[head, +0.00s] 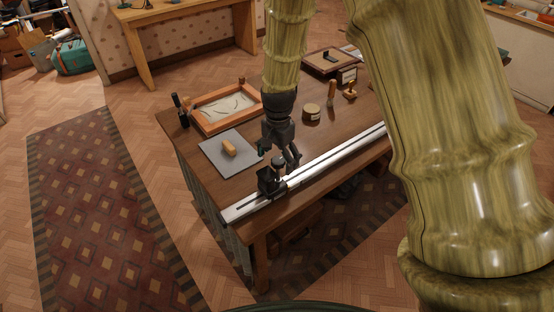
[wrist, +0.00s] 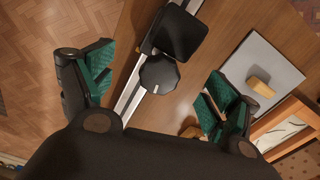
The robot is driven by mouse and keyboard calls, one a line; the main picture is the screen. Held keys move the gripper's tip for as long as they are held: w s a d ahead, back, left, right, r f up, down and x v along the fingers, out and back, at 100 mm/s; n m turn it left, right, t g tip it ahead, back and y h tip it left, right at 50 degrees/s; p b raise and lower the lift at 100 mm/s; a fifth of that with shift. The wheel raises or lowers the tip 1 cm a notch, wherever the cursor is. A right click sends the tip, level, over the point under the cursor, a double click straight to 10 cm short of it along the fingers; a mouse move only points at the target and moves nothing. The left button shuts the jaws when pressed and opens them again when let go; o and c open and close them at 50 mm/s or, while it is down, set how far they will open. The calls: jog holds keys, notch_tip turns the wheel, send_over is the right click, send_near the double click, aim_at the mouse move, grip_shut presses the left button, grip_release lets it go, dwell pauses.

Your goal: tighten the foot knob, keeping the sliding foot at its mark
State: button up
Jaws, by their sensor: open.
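The sliding foot (head: 267,182) is a small black block on a long silver rail (head: 240,208) along the table's front edge. The dark foot knob (head: 278,163) stands at its right side. In the wrist view the knob (wrist: 159,75) is a black faceted disc beside the flat black foot (wrist: 178,34). My gripper (head: 278,156) is over the rail, close to the knob. In the wrist view its green-padded fingers (wrist: 160,84) are spread wide, with the knob between them in the picture and no contact visible. I cannot make out the mark on the rail.
A grey mat (head: 217,160) with a tan block (head: 229,147) lies left of my gripper. Behind are a wooden tray (head: 199,122), a dark bottle (head: 179,112), a round tin (head: 312,112) and upright wooden-handled tools (head: 331,92). The rail's right part looks clear.

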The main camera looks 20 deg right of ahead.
dwell(0.4)
jog(key=shift+r+p, duration=2.95)
jog(key=shift+r, duration=0.6)
jog(key=shift+f, duration=0.1)
